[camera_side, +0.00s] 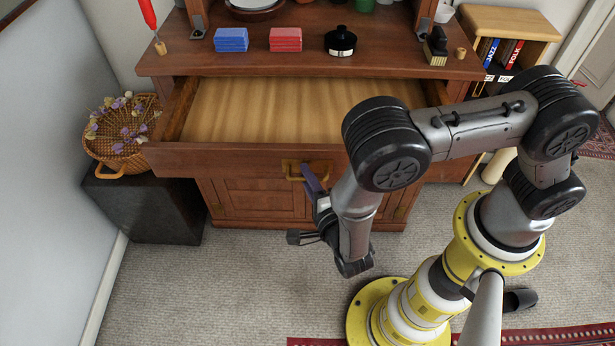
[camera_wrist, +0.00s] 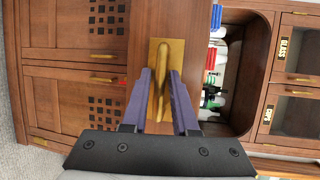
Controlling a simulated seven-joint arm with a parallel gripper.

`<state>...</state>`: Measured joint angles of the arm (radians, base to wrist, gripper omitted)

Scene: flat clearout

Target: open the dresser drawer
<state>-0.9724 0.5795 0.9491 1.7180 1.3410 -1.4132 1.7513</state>
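The wooden dresser's wide drawer (camera_side: 225,158) is pulled far out and shows a bare, pale wooden bottom (camera_side: 290,110). Its brass handle (camera_side: 292,168) is on the middle of the drawer front. In the wrist view the handle (camera_wrist: 160,88) on its brass plate lies between the two purple fingers. My gripper (camera_side: 306,174) is at the handle, and in the wrist view its fingers (camera_wrist: 160,75) appear closed on it, one on each side. The side view shows only one finger clearly; the wrist hides the rest.
A wicker basket of flowers (camera_side: 120,135) stands on a dark box (camera_side: 150,205) left of the drawer. Blue blocks (camera_side: 231,39), red blocks (camera_side: 285,39) and a black jar (camera_side: 340,41) are on the dresser top. A small bookcase (camera_side: 510,30) is at right.

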